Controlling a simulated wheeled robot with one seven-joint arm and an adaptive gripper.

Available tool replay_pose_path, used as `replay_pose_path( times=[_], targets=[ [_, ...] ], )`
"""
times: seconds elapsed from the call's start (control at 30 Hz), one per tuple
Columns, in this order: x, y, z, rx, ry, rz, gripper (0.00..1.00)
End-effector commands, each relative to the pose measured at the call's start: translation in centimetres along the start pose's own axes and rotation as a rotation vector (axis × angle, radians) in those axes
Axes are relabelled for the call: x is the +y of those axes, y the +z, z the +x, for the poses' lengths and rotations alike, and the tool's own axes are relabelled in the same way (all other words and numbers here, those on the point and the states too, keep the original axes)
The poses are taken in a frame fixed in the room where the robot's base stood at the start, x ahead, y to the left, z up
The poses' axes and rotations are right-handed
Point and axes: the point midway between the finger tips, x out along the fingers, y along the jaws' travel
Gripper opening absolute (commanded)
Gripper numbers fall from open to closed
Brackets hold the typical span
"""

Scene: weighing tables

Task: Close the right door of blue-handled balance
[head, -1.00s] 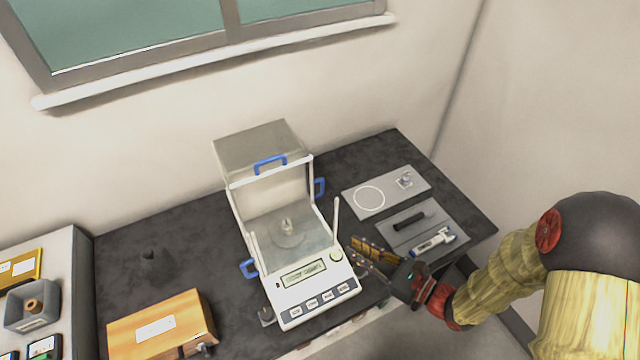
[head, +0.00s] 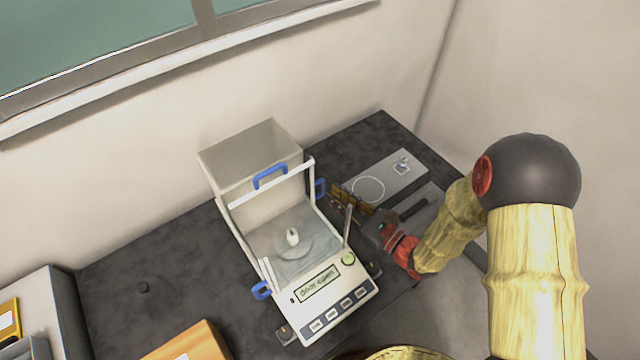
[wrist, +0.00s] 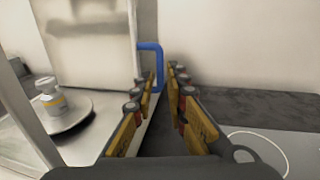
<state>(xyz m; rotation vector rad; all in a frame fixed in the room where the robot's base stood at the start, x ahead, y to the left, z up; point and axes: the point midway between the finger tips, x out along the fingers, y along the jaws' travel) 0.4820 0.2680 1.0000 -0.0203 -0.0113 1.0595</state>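The blue-handled balance (head: 262,215) stands on the dark table, and its display (head: 317,284) appears to read "door open". The blue handle of its right door (head: 320,188) is toward the back of the right side, and the side opening in front of it looks open. The handle also shows in the wrist view (wrist: 158,65). My gripper (head: 350,200) is beside the balance's right side, fingers pointing toward the handle. In the wrist view my gripper (wrist: 162,80) is open, with the handle at or just beyond the gap between its fingertips; contact cannot be told.
A small labelled bottle (wrist: 52,98) stands on the weighing pan (wrist: 75,118). The top handle (head: 270,176) and left handle (head: 261,290) are also blue. A grey plate with a white ring (head: 390,176) lies right of my gripper. A wooden box (head: 190,345) is front left.

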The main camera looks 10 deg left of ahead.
Motion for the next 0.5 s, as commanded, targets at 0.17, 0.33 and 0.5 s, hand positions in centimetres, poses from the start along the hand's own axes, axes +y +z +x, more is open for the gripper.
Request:
replay_pose_path(
  times=[0.17, 0.33, 0.5],
  targets=[
    [0.2, 0.0, 2.9, -0.002, 0.005, -0.001, 0.15],
    [0.1, 0.0, 4.7, -0.001, 0.003, -0.001, 0.15],
    [0.0, 0.0, 5.3, -0.001, 0.001, 0.000, 0.15]
  ],
)
